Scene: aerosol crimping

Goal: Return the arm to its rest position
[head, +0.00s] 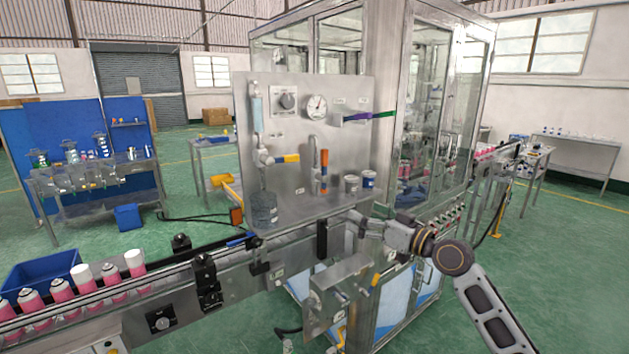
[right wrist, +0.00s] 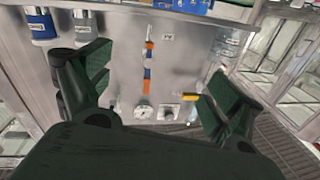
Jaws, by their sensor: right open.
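My right arm (head: 490,310) comes in from the lower right of the head view and reaches left. Its gripper (head: 362,224) is in front of the steel panel's lower right part, just below the small shelf. In the right wrist view the right gripper (right wrist: 158,75) has its two dark fingers spread wide with nothing between them. Behind them the panel (right wrist: 118,85) appears turned around, with an orange-handled valve (right wrist: 148,72) and a gauge (right wrist: 143,112). My left gripper is not in view.
The steel panel (head: 350,95) carries a gauge (head: 317,107) and valves. Small jars (head: 368,180) stand on its shelf near the gripper. A glass cabinet (head: 425,110) stands behind the arm. A conveyor (head: 150,290) with pink cans (head: 62,290) runs left. Green floor (head: 570,260) is open at right.

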